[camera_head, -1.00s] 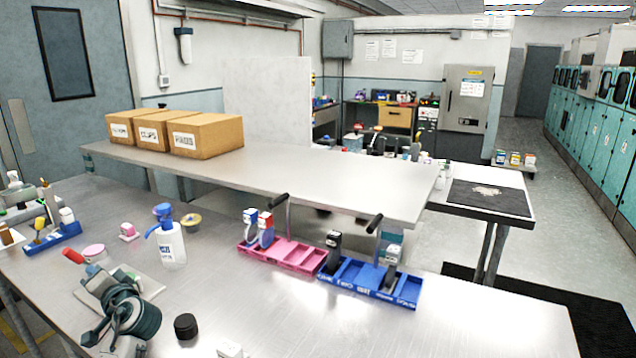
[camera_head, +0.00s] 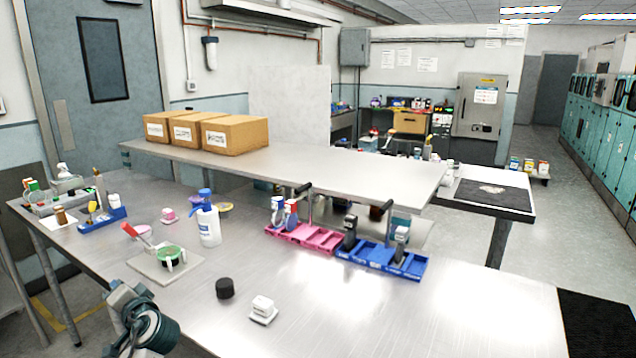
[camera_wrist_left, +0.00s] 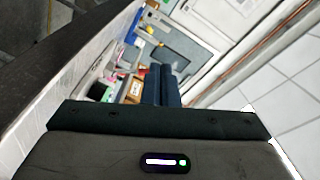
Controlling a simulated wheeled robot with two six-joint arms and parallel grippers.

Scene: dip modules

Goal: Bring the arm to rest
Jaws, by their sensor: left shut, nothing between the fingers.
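My left arm shows at the bottom left of the head view, low by the near edge of the steel table (camera_head: 330,315). My left gripper (camera_wrist_left: 160,75) shows in the left wrist view as two dark fingers side by side, shut with nothing between them. In the head view my left wrist (camera_head: 145,325) is folded, and the fingertips are hard to make out. Nothing is held. My right gripper is not in view.
A pink tray (camera_head: 318,242) and a blue tray (camera_head: 372,262) hold upright modules. A white pump bottle (camera_head: 208,228), a board with a green roll (camera_head: 170,256), a black cap (camera_head: 225,288) and a white block (camera_head: 262,306) stand nearer. The table's front right is clear.

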